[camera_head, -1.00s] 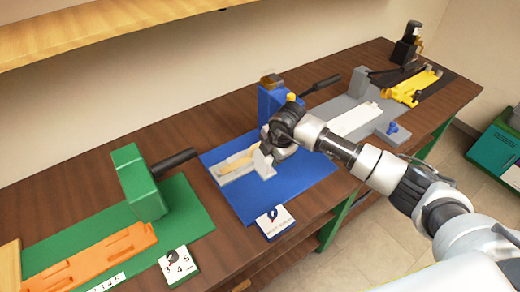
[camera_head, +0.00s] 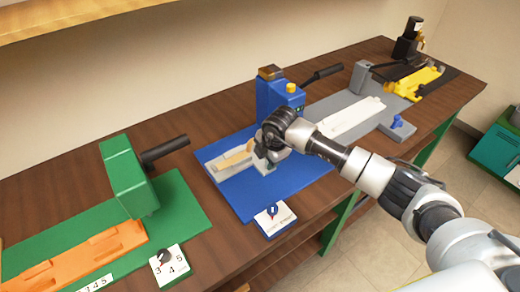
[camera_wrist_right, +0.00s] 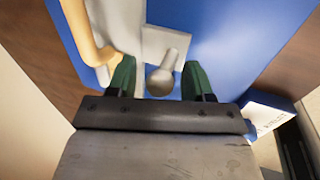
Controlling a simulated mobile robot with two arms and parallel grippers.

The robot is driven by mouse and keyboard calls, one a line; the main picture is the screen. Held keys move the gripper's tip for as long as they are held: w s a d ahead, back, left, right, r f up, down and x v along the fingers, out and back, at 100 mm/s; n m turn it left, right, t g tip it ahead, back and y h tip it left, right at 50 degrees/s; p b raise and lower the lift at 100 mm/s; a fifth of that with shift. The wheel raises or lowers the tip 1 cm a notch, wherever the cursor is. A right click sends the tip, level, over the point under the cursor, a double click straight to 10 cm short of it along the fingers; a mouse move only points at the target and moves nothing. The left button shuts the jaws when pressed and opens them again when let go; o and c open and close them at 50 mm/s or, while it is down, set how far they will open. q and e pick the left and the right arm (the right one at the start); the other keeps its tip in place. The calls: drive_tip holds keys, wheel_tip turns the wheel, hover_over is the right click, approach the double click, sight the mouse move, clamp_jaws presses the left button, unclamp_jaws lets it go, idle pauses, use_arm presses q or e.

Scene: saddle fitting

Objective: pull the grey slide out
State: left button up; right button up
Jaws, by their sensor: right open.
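The grey slide (camera_head: 213,167) lies on the blue mat in front of the blue press (camera_head: 271,98), with a tan curved piece (camera_head: 236,158) on it. In the right wrist view the slide's grey end plate (camera_wrist_right: 158,40) carries a round grey knob (camera_wrist_right: 160,80). My right gripper (camera_head: 264,154) is at the slide's near end. In the wrist view its two dark green fingers (camera_wrist_right: 158,72) stand open on either side of the knob, with a gap on both sides. My left gripper is not in view.
A labelled card with a dial (camera_head: 273,217) lies at the blue mat's (camera_head: 240,204) front edge. A green press (camera_head: 130,178) with an orange tray (camera_head: 88,253) stands left. A grey station (camera_head: 318,112) and a yellow one (camera_head: 422,80) stand right.

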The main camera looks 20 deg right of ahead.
drive_tip(key=c, duration=0.6)
drive_tip(key=shift+c, duration=0.2)
drive_tip(key=shift+s, duration=0.1)
